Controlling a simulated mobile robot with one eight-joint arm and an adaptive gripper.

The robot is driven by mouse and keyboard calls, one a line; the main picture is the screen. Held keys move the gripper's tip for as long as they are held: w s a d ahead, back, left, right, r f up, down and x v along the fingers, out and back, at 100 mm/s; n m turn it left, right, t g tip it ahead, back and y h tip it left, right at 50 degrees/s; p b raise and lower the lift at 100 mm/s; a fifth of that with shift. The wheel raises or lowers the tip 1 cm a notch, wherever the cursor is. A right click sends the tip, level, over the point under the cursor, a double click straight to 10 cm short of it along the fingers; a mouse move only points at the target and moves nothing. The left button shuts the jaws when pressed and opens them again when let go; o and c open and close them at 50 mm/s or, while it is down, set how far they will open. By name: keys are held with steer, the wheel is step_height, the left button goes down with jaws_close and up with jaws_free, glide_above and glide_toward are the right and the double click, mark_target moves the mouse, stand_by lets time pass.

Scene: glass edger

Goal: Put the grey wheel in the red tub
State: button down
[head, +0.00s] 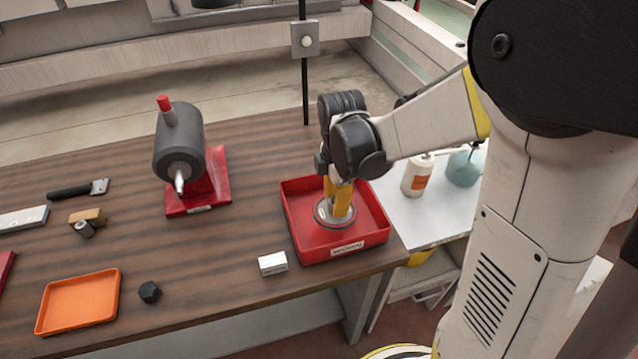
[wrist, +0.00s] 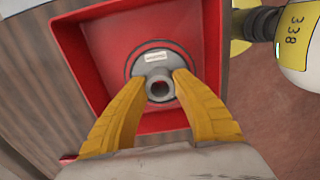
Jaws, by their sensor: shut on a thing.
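The grey wheel (head: 324,212) is inside the walls of the red tub (head: 376,240), low over or on its floor; I cannot tell whether it touches. The tub sits at the right end of the wooden bench and has a white label on its front. My gripper (head: 340,208) points down into the tub with its yellow fingers at the wheel. In the wrist view the fingertips of my gripper (wrist: 159,84) are closed on both sides of the wheel's raised hub. The wheel (wrist: 160,60) shows there as a grey disc with a white label, inside the red tub (wrist: 88,62).
A grey motor-like machine (head: 180,145) on a red base stands left of the tub. A small white box (head: 272,263) lies before it. An orange tray (head: 78,302) and a dark knob (head: 149,292) are front left. Bottles (head: 418,175) stand on the right.

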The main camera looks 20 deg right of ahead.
mark_target(332, 210)
steer(key=shift+w+a+f, duration=0.1)
steer(key=shift+w+f, duration=0.45)
steer(key=shift+w, duration=0.35)
step_height(332, 210, down, 4)
steer(key=shift+f+b, duration=0.1)
steer(key=shift+b, duration=0.9)
steer(key=c, duration=1.1)
jaws_free()
steer(key=shift+c, duration=0.2)
